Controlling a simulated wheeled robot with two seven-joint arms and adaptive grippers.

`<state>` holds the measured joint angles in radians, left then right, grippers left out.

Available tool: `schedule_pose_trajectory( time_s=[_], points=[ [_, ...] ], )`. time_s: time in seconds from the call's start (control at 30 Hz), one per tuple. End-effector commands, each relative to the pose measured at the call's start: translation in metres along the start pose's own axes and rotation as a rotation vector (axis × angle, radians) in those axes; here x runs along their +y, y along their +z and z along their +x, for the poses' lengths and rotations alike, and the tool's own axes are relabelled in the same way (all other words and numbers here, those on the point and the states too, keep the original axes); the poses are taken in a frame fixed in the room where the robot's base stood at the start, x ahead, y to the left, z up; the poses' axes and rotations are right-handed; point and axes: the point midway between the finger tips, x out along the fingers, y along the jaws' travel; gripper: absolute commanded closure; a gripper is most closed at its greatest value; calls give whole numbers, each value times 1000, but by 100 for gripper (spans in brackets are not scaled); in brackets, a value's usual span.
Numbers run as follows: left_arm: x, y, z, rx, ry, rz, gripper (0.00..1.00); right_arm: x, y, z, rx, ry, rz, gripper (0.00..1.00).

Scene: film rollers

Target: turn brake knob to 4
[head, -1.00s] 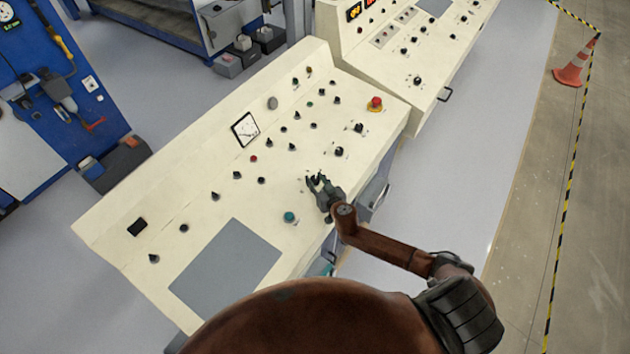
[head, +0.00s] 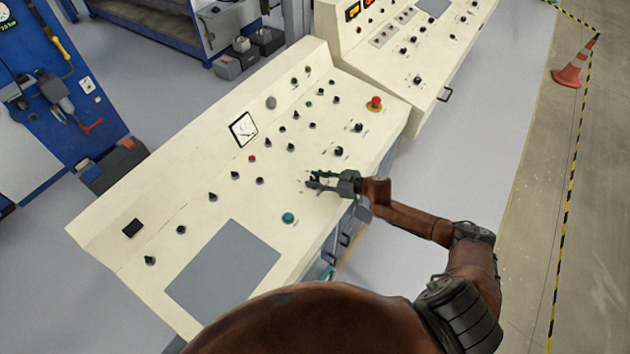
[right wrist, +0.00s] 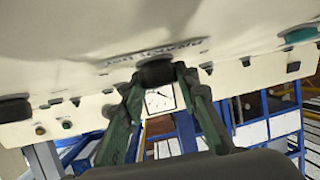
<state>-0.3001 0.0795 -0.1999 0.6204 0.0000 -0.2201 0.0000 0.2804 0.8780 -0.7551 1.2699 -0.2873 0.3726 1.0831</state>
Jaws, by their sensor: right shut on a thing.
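The right gripper (head: 314,180) is over the front right part of the cream console (head: 330,215), its fingers pointing left. In the right wrist view, the gripper (right wrist: 156,80) has its green fingers shut on a black knob (right wrist: 155,70), one fingertip on each side. Dark lettering (right wrist: 150,50) is on the panel beside this knob, too blurred and skewed to read for sure. The left gripper is not in view.
Several black knobs stand on the console, the nearest above the gripper (head: 339,151). A teal button (head: 288,218) is lower left and a red emergency button (head: 375,103) is upper right. A meter (head: 243,129) and a grey plate (head: 222,270) are on the panel.

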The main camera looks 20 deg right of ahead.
Motion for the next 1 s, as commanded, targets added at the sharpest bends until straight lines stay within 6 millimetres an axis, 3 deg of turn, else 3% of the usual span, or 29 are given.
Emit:
schedule_pose_trajectory(
  time_s=[0.7, 0.73, 1.0],
  points=[
    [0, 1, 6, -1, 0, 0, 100, 0, 1, 1, -2, -75, -38, 96],
    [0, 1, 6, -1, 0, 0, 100, 0, 1, 1, -2, -75, -38, 71],
    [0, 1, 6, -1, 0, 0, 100, 0, 1, 0, -1, -74, -38, 53]
  ],
)
